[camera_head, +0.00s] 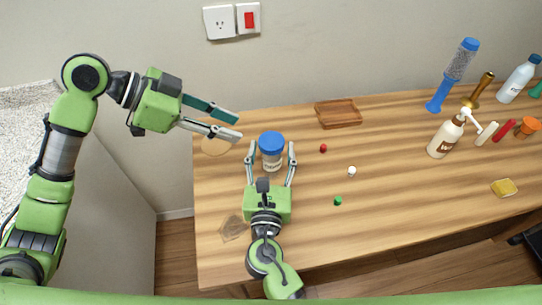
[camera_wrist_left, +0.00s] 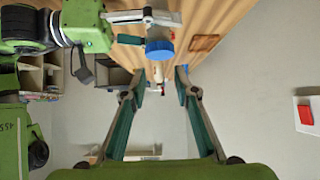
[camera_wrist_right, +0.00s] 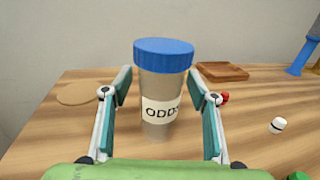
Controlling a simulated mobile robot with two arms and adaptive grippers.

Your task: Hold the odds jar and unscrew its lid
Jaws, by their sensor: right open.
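The odds jar (camera_head: 271,160) stands upright on the wooden table, with its blue lid (camera_head: 271,143) on. It also shows in the right wrist view (camera_wrist_right: 160,90), where its label reads "ODDS". My right gripper (camera_head: 271,150) is open, with one finger on each side of the jar and a visible gap on both sides. My left gripper (camera_head: 240,127) is open and empty, up and to the left of the jar. In the left wrist view the blue lid (camera_wrist_left: 160,49) lies beyond the open left fingers.
A wooden tray (camera_head: 338,114) lies behind the jar to the right. Red (camera_head: 323,148), white (camera_head: 351,171) and green (camera_head: 338,201) small pieces lie right of it. A pump bottle (camera_head: 446,136), blue-capped shaker (camera_head: 453,75) and sponge (camera_head: 504,187) are further right. A round mat (camera_head: 215,146) lies left.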

